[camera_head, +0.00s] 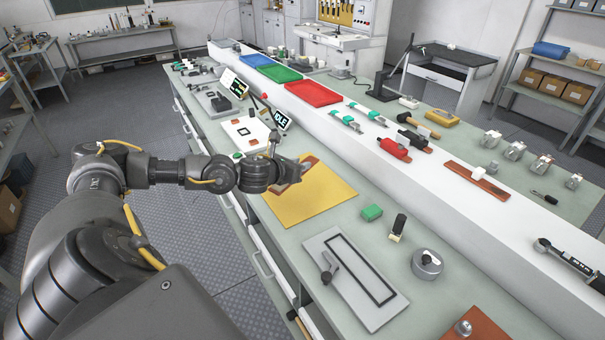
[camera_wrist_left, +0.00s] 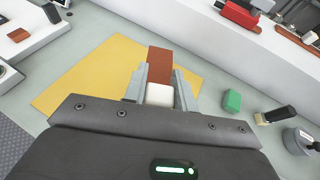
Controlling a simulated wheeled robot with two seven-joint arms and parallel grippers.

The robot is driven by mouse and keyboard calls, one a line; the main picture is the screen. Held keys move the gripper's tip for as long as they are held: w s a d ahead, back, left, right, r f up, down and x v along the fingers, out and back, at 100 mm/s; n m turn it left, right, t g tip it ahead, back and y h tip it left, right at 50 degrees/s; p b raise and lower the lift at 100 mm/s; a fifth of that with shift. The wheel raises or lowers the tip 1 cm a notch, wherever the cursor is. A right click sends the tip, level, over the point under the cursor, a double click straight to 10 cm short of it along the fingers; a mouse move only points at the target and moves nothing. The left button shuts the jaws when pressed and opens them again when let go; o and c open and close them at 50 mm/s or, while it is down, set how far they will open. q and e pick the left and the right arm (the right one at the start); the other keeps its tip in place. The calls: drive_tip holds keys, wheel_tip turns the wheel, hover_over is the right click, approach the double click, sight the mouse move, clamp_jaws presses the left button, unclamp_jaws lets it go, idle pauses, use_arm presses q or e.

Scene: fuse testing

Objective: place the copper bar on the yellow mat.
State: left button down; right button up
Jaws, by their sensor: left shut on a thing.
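The yellow mat (camera_head: 312,197) lies flat on the bench top in front of my left arm. My left gripper (camera_head: 302,167) is over the mat's far left part and is shut on the copper bar (camera_head: 310,160). In the left wrist view the copper bar (camera_wrist_left: 160,60) sticks out beyond the two fingers of the gripper (camera_wrist_left: 160,85), with a pale block between them. The bar shows over the yellow mat (camera_wrist_left: 105,68) there. I cannot tell whether the bar touches the mat. My right gripper is not in view.
A grey plate with a black frame (camera_head: 335,295) lies nearer. A raised white ledge (camera_head: 400,180) runs behind the mat.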

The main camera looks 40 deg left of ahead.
use_arm(q)
drive_tip(key=w+a+f, duration=0.1)
drive_tip(key=w+f, duration=0.1)
drive_tip(key=w+a+f+p, duration=0.1)
drive_tip(key=w+a+f, duration=0.1)
drive_tip(key=w, duration=0.1)
drive_tip(key=w+a+f+p, duration=0.1)
drive_tip(key=w+a+f, duration=0.1)
drive_tip(key=f, duration=0.1)
drive_tip(key=shift+w+f, duration=0.1)
drive_tip(key=shift+w, duration=0.15)
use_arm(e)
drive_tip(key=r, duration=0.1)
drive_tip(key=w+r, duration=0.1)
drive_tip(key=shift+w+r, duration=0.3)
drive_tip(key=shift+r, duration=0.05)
use_arm(q)
drive_tip(key=shift+w+a+f, duration=0.1)
drive_tip(key=shift+w+f, duration=0.05)
drive_tip(key=shift+f, duration=0.15)
wheel_tip(320, 180, down, 2)
drive_tip(key=shift+f+p, duration=0.1)
drive_tip(key=shift+p, duration=0.55)
drive_tip(key=shift+f, duration=0.4)
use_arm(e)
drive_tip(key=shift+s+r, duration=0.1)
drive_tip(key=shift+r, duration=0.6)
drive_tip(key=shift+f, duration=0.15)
